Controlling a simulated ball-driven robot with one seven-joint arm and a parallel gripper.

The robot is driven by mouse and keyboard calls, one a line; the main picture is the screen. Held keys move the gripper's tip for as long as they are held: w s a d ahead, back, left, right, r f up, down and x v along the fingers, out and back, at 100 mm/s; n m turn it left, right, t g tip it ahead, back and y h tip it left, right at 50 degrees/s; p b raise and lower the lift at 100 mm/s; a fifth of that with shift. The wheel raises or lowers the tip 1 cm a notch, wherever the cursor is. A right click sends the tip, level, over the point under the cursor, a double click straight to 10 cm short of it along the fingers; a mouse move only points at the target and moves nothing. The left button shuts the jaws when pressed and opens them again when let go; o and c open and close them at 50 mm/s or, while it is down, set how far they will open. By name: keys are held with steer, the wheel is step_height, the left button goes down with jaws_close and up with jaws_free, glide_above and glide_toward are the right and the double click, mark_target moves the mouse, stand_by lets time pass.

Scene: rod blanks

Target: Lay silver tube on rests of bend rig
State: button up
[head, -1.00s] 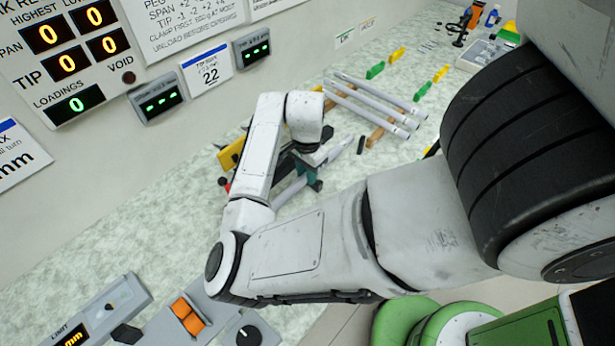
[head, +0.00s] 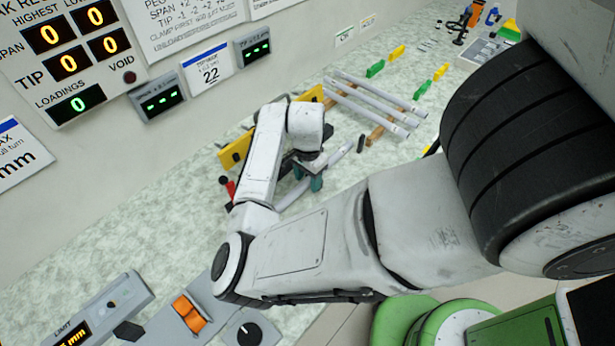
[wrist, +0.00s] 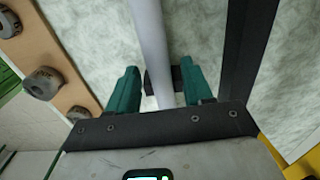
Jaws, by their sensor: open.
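The silver tube (head: 338,156) lies along the bend rig (head: 236,150), partly hidden behind my arm in the head view. In the wrist view the tube (wrist: 152,40) runs lengthwise between the two teal fingers of my gripper (wrist: 160,88). A gap shows on each side of the tube, so my gripper is open around it. A small black block (wrist: 177,79), perhaps a rest, shows under the tube between the fingers. Contact between tube and block cannot be told. In the head view my gripper (head: 308,180) points down at the rig.
Several silver tubes (head: 375,100) lie on a wooden rack behind the rig. A dark bar (wrist: 248,45) runs close to the right finger in the wrist view; a wooden strip with grey pegs (wrist: 42,82) lies left. Green and yellow blocks (head: 375,69) stand farther back.

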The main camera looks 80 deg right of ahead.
mark_target(307, 179)
steer(key=w+d+r+n+h+b, duration=0.1)
steer(key=d+r+n+h, duration=0.1)
steer(key=r+n, duration=0.35)
steer(key=w+d+r+n+h, duration=0.1)
steer(key=r+n+h, duration=0.15)
steer(key=r, duration=0.65)
steer(key=w+a+f+n+t+y, duration=0.1)
steer(key=a+f+n, duration=0.4)
steer(key=a+n, duration=0.15)
steer(key=w+a+f+n+t, duration=0.1)
steer(key=a+f+n, duration=0.35)
steer(key=a, duration=0.35)
steer(key=s+a+f+n+y, duration=0.1)
steer(key=a, duration=0.3)
steer(key=s+a+f+n+y, duration=0.1)
steer(key=s+a+f+n, duration=0.1)
steer(key=a, duration=0.3)
steer(key=s+a+f+n+g+y, duration=0.1)
steer(key=a+f, duration=0.1)
steer(key=a, duration=0.2)
steer(key=shift+s+a+f+n, duration=0.15)
steer(key=shift+s+a+n, duration=0.2)
steer(key=shift+s+n, duration=0.05)
steer(key=shift+c, duration=0.2)
